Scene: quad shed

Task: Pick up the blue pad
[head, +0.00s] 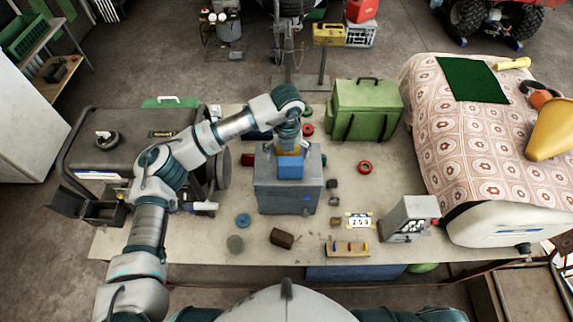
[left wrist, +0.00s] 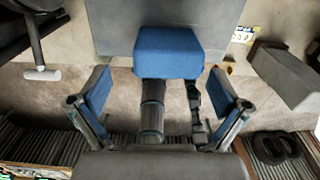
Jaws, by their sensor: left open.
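The blue pad (head: 290,168) is a small blue block at the grey metal box (head: 289,198) in the middle of the bench. In the left wrist view the blue pad (left wrist: 167,53) shows against the grey box face (left wrist: 122,25), ahead of and between my fingers. My left gripper (head: 289,148) is right over the box, close to the pad. Its two blue-lined fingers stand wide apart in the left wrist view (left wrist: 161,88), with nothing held between them. I cannot tell the exact gap to the pad. My right gripper is not in view.
A green toolbox (head: 366,109) stands behind right. A red ring (head: 365,167), a brown block (head: 281,238), a grey meter (head: 409,218) and a wooden strip (head: 347,249) lie around the box. A dark generator (head: 125,150) stands left. The bench (head: 190,245) has bare room at front left.

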